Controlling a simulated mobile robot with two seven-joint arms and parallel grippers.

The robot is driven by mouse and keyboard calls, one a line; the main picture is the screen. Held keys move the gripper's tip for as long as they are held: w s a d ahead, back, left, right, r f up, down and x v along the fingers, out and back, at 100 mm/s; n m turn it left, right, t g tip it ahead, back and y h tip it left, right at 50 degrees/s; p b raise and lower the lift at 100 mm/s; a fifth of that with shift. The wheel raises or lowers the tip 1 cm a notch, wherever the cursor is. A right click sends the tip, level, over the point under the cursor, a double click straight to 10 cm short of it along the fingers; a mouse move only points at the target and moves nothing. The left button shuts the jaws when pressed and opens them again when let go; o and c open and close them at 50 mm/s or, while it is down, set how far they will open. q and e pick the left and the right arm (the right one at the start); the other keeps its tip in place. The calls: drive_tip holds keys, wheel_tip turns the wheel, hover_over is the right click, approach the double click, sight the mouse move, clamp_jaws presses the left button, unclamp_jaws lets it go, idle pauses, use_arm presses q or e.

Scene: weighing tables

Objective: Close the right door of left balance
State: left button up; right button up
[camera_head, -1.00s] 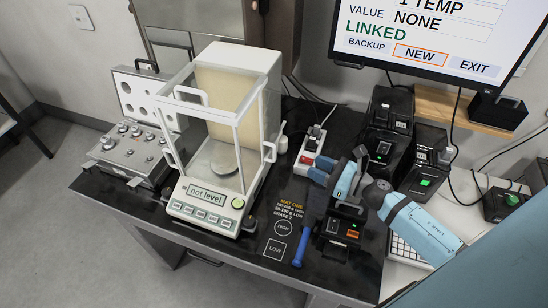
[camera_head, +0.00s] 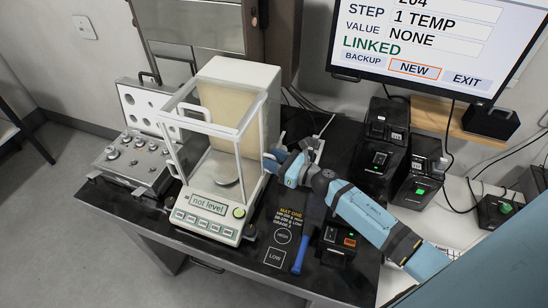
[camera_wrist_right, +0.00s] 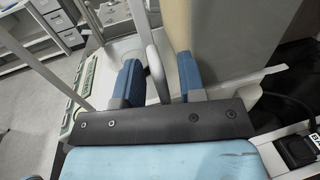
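The left balance (camera_head: 238,78) is a white weighing balance with clear walls, a round pan (camera_head: 227,172) and a "not level" display. Its right door (camera_head: 252,130) is the clear panel on the right side; I cannot tell how far it stands open. My right gripper (camera_head: 268,162) is at this door, and partly hides its handle. In the right wrist view, the blue fingers of my right gripper (camera_wrist_right: 160,75) stand apart on either side of the light curved door handle (camera_wrist_right: 153,60), with gaps visible. My left gripper is not in view.
A case of weights (camera_head: 135,155) stands left of the balance. A blue-handled brush (camera_head: 303,240) and a small black device (camera_head: 338,243) lie on the dark table (camera_head: 245,268). Black boxes (camera_head: 385,150) stand to the right, below the monitor (camera_head: 430,40).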

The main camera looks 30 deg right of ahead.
drive_tip(key=shift+c, duration=0.3)
clamp_jaws()
drive_tip(key=s+a+b, duration=0.1)
drive_tip(key=s+a, duration=0.7)
drive_tip(key=a, duration=0.1)
drive_tip(key=shift+o, duration=0.3)
unclamp_jaws()
drive_tip(key=b+v, duration=0.4)
drive_tip(key=v, duration=1)
drive_tip(key=shift+b, duration=0.35)
